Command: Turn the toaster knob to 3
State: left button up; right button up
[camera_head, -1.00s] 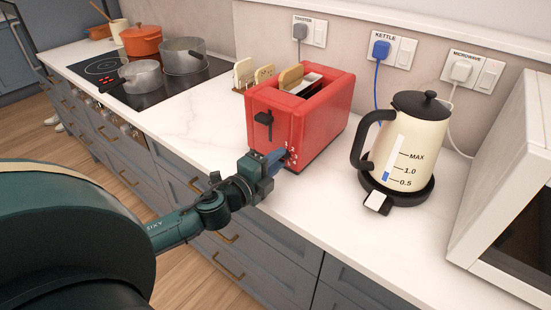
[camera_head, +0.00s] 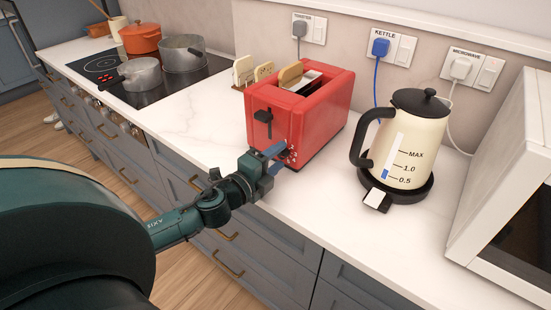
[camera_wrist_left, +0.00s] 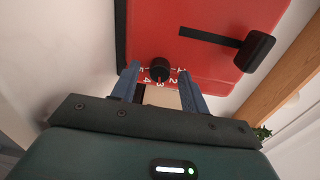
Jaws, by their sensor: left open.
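The red toaster (camera_head: 312,115) stands on the counter with bread in its slot. Its black lever (camera_head: 263,117) is on the near end face. The black toaster knob (camera_wrist_left: 160,70) sits low on that face, ringed by white numbers 1 to 5; 3 is on the gripper side. I cannot make out the knob's pointer. My left gripper (camera_head: 274,158) is open and empty at the toaster's lower front corner. In the left wrist view its blue fingers (camera_wrist_left: 159,71) appear on either side of the knob, with gaps showing. My right gripper is not in view.
The cream kettle (camera_head: 408,140) stands on its base to the right, with the microwave (camera_head: 510,180) beyond. Pots (camera_head: 183,56) stand on the hob at left. The counter in front of the toaster is clear.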

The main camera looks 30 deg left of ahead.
pick_arm(q)
jog(key=shift+s+f, duration=0.1)
jog(key=shift+s, duration=0.2)
jog(key=s+a+b, duration=0.1)
jog(key=s+b, duration=0.1)
jog(key=s, duration=1)
jog(key=shift+s+r+b, duration=0.25)
jog(key=shift+r+b, duration=0.1)
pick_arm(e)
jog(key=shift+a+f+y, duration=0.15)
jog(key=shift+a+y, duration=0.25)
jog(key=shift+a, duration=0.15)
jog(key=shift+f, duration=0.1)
